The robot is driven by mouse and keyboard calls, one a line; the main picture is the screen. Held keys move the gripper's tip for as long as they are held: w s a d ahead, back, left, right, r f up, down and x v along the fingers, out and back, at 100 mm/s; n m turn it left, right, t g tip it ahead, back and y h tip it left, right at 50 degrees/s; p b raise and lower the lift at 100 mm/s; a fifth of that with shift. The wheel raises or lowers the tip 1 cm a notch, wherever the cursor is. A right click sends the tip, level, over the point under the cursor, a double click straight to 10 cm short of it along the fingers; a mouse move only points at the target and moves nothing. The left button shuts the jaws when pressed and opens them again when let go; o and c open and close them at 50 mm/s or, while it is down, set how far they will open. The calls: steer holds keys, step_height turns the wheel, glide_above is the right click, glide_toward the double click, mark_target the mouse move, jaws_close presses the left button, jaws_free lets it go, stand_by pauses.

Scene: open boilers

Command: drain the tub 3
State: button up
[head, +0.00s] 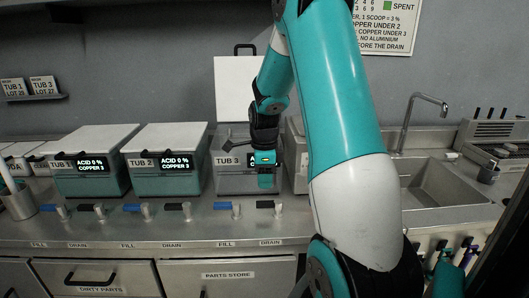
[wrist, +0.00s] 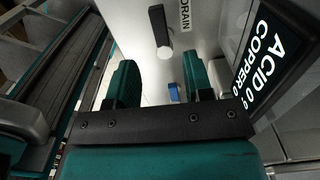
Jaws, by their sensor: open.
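Tub 3 (head: 235,180) stands at the right end of the row of tubs, its white lid (head: 240,90) raised upright behind it. Its display (wrist: 275,55) shows acid 0 and copper 0 in the wrist view. The black drain handle (head: 265,204) is on the counter front below tub 3; it also shows in the wrist view (wrist: 158,26), beside a "DRAIN" label. The blue fill handle (head: 222,206) is to its left. My gripper (head: 265,181) points down in front of tub 3, above the drain handle. In the wrist view its green fingers (wrist: 159,78) are apart, with nothing between them touching.
Tub 1 (head: 95,180) and tub 2 (head: 165,175) stand to the left with lids shut, each with fill and drain handles below. A sink (head: 445,180) with a tap is at the right. Drawers (head: 225,278) are under the counter.

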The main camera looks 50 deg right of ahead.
step_height(320, 180, up, 9)
steer(key=shift+r, duration=0.15)
stand_by(0.6)
steer(key=s+a+r+n+t+y, duration=0.1)
steer(key=a+r+n, duration=0.1)
steer(key=a+n, duration=1.75)
steer(key=s+a+n+y, duration=0.1)
steer(key=s+a+n, duration=0.6)
steer(key=a+n, duration=0.1)
steer(key=s+a+n+g+y, duration=0.1)
steer(key=s+a+n+y, duration=0.1)
steer(key=s+a+n, duration=0.5)
steer(key=a, duration=0.3)
steer(key=shift+s+a+n, duration=0.3)
steer(key=shift+a+n, duration=0.05)
steer(key=shift+a, duration=0.05)
